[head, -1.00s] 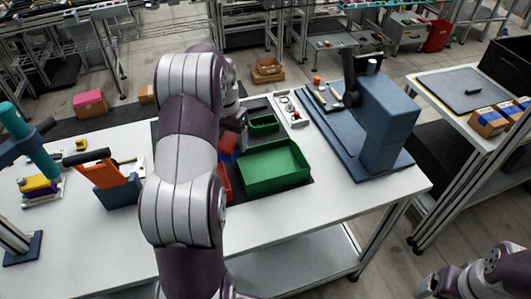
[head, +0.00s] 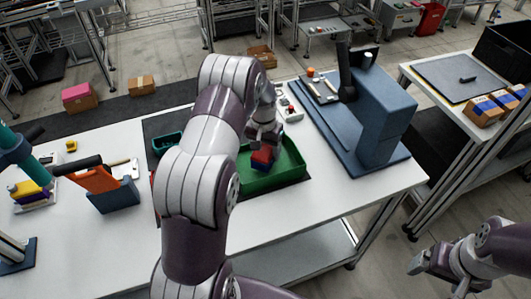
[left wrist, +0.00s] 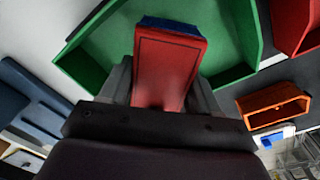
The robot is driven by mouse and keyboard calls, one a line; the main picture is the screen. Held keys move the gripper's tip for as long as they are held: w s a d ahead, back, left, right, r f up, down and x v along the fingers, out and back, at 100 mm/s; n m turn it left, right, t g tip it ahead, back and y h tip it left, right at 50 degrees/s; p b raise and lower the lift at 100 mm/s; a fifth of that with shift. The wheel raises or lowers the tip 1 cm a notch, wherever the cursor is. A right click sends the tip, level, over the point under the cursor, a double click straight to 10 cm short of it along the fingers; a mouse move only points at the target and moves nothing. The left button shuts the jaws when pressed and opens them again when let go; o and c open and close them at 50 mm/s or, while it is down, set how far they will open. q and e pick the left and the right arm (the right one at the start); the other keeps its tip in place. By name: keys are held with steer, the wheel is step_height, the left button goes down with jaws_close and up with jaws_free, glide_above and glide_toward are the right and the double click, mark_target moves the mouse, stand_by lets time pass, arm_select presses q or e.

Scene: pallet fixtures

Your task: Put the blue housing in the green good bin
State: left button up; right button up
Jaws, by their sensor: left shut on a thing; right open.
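The blue housing (head: 257,169) shows as a blue block with a red upper part. It also shows in the left wrist view (left wrist: 168,24), mostly behind its red face. My left gripper (head: 263,140) is shut on it from above and holds it within the outline of the green good bin (head: 293,160). I cannot tell whether the housing touches the bin floor. The green bin's wall also shows in the left wrist view (left wrist: 85,65). My right gripper (head: 420,262) is open and empty at the lower right, away from the table.
A red bin (left wrist: 296,25) stands beside the green bin, mostly hidden by my left arm in the head view. A small dark green tray (head: 165,142) is behind it. A blue press fixture (head: 385,120) stands to the right. An orange-and-blue fixture (head: 115,190) is at the left.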

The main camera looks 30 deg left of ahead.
arm_select(q)
step_height(320, 180, down, 3)
steer(key=shift+s+r+p, duration=0.1)
steer(key=shift+r+p, duration=0.1)
steer(key=shift+p, duration=0.1)
steer(key=shift+a+f, duration=0.1)
steer(key=shift+f, duration=0.25)
steer(key=o, duration=1.1)
steer(key=shift+o, duration=0.2)
